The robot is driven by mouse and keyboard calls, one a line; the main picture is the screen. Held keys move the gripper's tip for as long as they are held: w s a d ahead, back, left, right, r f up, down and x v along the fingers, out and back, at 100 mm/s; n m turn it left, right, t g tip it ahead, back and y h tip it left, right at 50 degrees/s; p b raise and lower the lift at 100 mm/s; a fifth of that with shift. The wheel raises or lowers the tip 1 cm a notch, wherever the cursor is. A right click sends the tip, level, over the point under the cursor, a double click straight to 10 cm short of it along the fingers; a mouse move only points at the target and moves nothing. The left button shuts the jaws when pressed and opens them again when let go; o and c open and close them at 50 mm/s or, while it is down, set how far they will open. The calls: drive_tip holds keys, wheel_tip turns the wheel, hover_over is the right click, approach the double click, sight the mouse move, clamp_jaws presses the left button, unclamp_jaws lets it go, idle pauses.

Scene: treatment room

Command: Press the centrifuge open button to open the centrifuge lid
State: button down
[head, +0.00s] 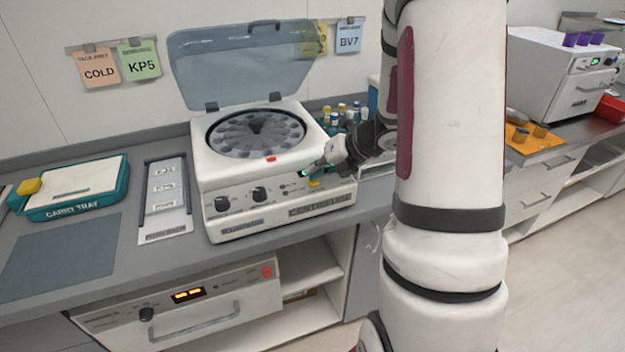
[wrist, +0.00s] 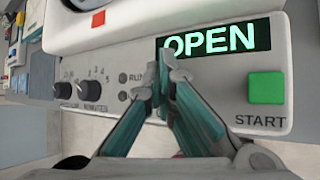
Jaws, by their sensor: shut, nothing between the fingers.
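The centrifuge (head: 262,208) stands on the counter with its tinted lid (head: 238,70) raised, showing the round rotor (head: 255,133) inside. My gripper (head: 308,171) is at the right part of its front panel. In the wrist view the gripper (wrist: 166,60) is shut and empty, its fingertips over the left edge of a display (wrist: 232,37) reading OPEN. A green START button (wrist: 267,88) is right of the fingers. In the head view a yellow button-like patch (head: 314,183) shows just below the gripper. I cannot tell whether the fingertips touch the panel.
Several capped bottles (head: 341,113) stand behind the centrifuge's right side. A teal carry tray (head: 75,208) and a grey labelled rack (head: 165,205) are to the left. A white machine (head: 562,75) stands on the right counter. A grey mat (head: 60,255) lies bare at front left.

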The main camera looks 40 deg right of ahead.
drive_tip(key=shift+r+p, duration=0.8)
drive_tip(key=shift+r, duration=0.15)
wheel_tip(320, 180, up, 5)
drive_tip(key=p, duration=0.4)
drive_tip(key=shift+s+f, duration=0.1)
idle(0.8)
